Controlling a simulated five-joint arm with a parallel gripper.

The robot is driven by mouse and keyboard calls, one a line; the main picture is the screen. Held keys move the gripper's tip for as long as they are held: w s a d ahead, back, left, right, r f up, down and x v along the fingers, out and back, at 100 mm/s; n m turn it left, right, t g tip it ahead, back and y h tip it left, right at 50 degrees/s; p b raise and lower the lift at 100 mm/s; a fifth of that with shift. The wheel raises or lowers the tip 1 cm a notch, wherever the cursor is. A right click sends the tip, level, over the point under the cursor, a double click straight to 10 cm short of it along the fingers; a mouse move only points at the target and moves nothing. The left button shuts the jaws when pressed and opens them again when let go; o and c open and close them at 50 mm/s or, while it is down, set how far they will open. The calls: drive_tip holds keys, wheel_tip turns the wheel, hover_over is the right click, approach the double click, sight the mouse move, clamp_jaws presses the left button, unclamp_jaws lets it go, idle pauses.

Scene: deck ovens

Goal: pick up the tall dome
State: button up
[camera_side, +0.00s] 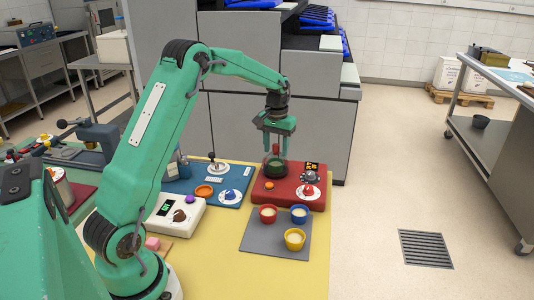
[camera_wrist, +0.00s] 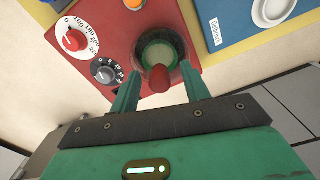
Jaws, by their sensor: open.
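The tall dome (camera_wrist: 158,46) looks like a clear glass dome with a dark red knob on top. It stands on the red panel (camera_side: 265,192), near its back left corner in the side view. In the side view the dome (camera_side: 274,168) is partly hidden by my gripper (camera_side: 277,150). My gripper points down over it with the fingers apart. In the wrist view my gripper (camera_wrist: 160,88) is open, with one finger on each side of the red knob. I cannot tell whether a finger touches the glass.
A grey mat (camera_side: 262,240) with red, blue and yellow cups lies in front. A white box (camera_side: 171,225) with a display stands further left.

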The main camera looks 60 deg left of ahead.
clamp_jaws()
drive_tip(key=shift+r, duration=0.1)
drive_tip(key=shift+r, duration=0.45)
wheel_tip(320, 180, up, 3)
drive_tip(key=shift+r, duration=0.1)
drive_tip(key=s+d+r, duration=0.1)
drive_tip(key=d+r, duration=0.5)
drive_tip(key=d, duration=0.5)
drive_tip(key=shift+s+d+r, duration=0.3)
drive_tip(key=shift+s+r, duration=0.1)
drive_tip(key=shift+a, duration=0.1)
drive_tip(key=a+f, duration=0.1)
drive_tip(key=a, duration=0.2)
drive_tip(key=w+a+f, duration=0.1)
drive_tip(key=a, duration=0.3)
drive_tip(key=a+f, duration=0.1)
drive_tip(key=a, duration=0.3)
drive_tip(key=shift+w+a+f, duration=0.25)
drive_tip(key=shift+w, duration=0.15)
